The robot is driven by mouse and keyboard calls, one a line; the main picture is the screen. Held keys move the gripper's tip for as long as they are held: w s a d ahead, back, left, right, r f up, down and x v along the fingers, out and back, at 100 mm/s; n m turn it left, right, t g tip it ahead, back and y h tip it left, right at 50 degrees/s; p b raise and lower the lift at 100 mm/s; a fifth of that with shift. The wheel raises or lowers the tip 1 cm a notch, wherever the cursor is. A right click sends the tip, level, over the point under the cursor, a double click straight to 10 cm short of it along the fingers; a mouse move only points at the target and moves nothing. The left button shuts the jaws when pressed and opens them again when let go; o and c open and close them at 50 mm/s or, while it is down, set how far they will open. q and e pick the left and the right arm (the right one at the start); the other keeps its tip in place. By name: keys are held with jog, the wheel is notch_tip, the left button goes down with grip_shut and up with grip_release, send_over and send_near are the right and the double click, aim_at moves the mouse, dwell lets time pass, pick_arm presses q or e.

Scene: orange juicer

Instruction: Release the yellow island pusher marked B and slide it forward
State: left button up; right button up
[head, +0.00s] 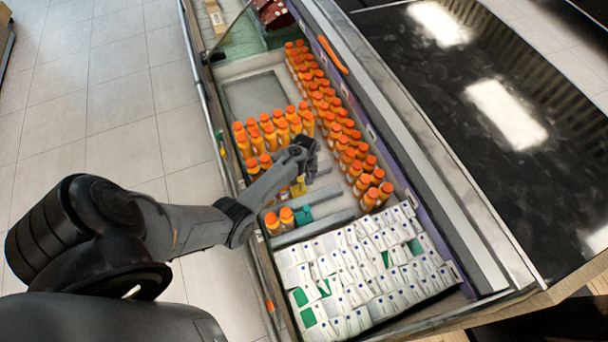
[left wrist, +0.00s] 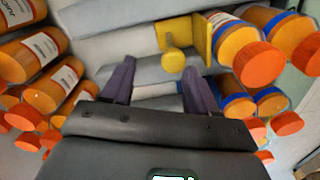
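The yellow pusher (left wrist: 203,38), a plate with a round knob, stands on a grey slatted lane in the left wrist view. Orange-capped bottles (left wrist: 245,60) stand close on the right side of its plate. In the head view a small part of the yellow pusher (head: 298,190) shows below my left gripper (head: 305,152). No letter B is readable. In the left wrist view my left gripper (left wrist: 159,66) has its two dark fingers spread apart with nothing between them. The knob lies just beyond the fingertips, nearer the right finger. My right gripper is not in view.
Rows of orange-capped bottles (head: 345,130) line the far side of the case, and more bottles (head: 262,138) stand on the near side. A teal piece (head: 304,215) sits by two bottles. White cartons (head: 365,265) fill the lower end. An empty grey lane (head: 255,95) lies toward the top.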

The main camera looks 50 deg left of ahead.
pick_arm(q)
notch_tip(320, 180, up, 9)
jog(key=p, duration=0.1)
jog(key=shift+p, duration=0.4)
jog(key=shift+s, duration=0.1)
